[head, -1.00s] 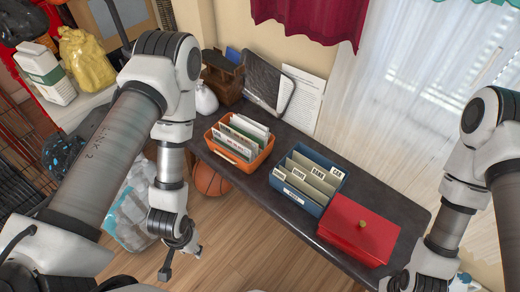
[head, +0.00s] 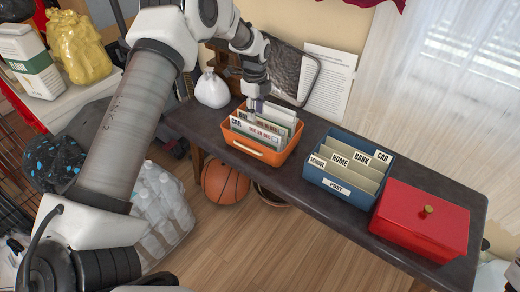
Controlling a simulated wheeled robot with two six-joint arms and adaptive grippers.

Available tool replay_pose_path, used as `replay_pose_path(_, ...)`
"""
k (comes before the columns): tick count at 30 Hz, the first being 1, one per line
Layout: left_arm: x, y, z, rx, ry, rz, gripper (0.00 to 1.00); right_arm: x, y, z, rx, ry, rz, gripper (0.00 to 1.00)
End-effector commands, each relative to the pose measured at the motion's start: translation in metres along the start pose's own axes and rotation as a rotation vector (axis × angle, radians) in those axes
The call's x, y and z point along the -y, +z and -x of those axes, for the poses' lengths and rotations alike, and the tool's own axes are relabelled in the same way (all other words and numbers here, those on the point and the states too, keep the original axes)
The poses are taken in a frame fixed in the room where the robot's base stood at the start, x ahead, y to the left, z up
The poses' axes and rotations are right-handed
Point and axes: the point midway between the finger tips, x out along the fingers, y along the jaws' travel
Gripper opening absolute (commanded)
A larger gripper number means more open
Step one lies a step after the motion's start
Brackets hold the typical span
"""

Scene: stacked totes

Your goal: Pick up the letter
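Several letters (head: 256,131) stand upright in an orange tray (head: 262,152) on the dark bench. The front ones carry printed labels, one reading "CAR", with red print beside it. My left gripper (head: 257,106) points down at the back of the letters, at the tray's rear. Its fingertips are small and partly hidden against the envelopes, so I cannot tell if it is open or shut, or touching one. A blue box (head: 341,195) marked "POST" stands to the right, with dividers labelled SCHOOL, HOME, BANK and CAR. My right gripper is out of view.
A red lidded box (head: 420,220) sits at the bench's right end. A white bag (head: 212,90), a dark framed panel (head: 290,72) and a printed sheet (head: 330,85) stand behind the tray. A basketball (head: 225,182) lies on the floor below the bench (head: 305,205).

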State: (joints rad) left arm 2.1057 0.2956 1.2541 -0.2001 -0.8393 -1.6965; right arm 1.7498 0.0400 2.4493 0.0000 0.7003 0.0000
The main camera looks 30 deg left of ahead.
Motion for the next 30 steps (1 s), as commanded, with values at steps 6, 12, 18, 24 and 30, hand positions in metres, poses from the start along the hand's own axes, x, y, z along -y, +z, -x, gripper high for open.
replay_pose_path(6,-0.002,0.0,-0.028,0.0,0.003,0.0,0.35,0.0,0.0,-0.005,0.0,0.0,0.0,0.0)
replay_pose_path(12,-0.003,0.001,-0.064,0.0,0.004,0.0,0.35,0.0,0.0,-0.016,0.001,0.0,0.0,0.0)
replay_pose_path(18,-0.003,0.001,-0.072,0.0,0.002,0.001,0.35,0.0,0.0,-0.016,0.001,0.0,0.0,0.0)
replay_pose_path(24,-0.003,0.0,-0.072,0.0,0.003,0.001,0.0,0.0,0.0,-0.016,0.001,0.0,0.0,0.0)
replay_pose_path(30,-0.004,0.0,-0.072,0.0,0.003,0.001,0.0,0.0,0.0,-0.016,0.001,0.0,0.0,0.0)
